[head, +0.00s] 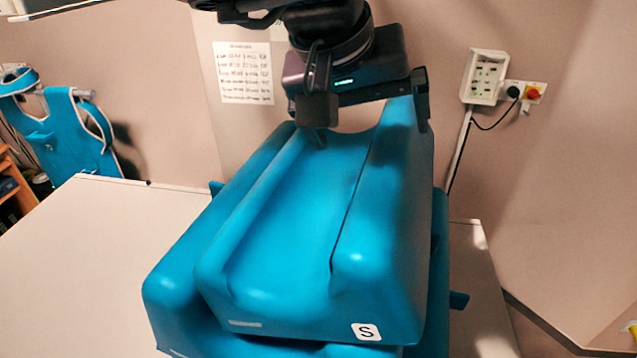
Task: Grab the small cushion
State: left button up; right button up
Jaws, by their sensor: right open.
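The small cushion (290,245) is blue and glossy, with a long trough between two raised sides and a white "S" label on its front face. It lies on top of a larger blue cushion (172,290) on the white table. My right gripper (371,122) is over the far end of the small cushion, open, pointing down. One finger shows over the trough and the other by the far right edge, with the cushion's right raised side between them in the picture. I cannot tell whether either finger touches it. My left gripper is not in view.
The white table top (75,240) is clear on the left. A wall socket box (484,77) with a cable is at the right. A paper notice (243,73) is on the wall behind. A blue apron (68,135) hangs at the far left.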

aim_at(384, 145)
jog(key=shift+d+f, duration=0.95)
jog(key=shift+d, duration=0.05)
jog(key=p+x, duration=0.1)
jog(key=x, duration=0.3)
jog(key=shift+w+d+f+p, duration=0.1)
jog(key=shift+w+f+p, duration=0.05)
jog(key=shift+w+p, duration=0.25)
jog(key=shift+d+f, duration=0.15)
jog(key=shift+f, duration=0.05)
jog(key=c, duration=0.6)
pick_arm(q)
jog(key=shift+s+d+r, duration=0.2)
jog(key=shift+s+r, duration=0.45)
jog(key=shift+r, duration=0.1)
pick_arm(e)
jog(key=shift+s, duration=0.1)
jog(key=c, duration=1.2)
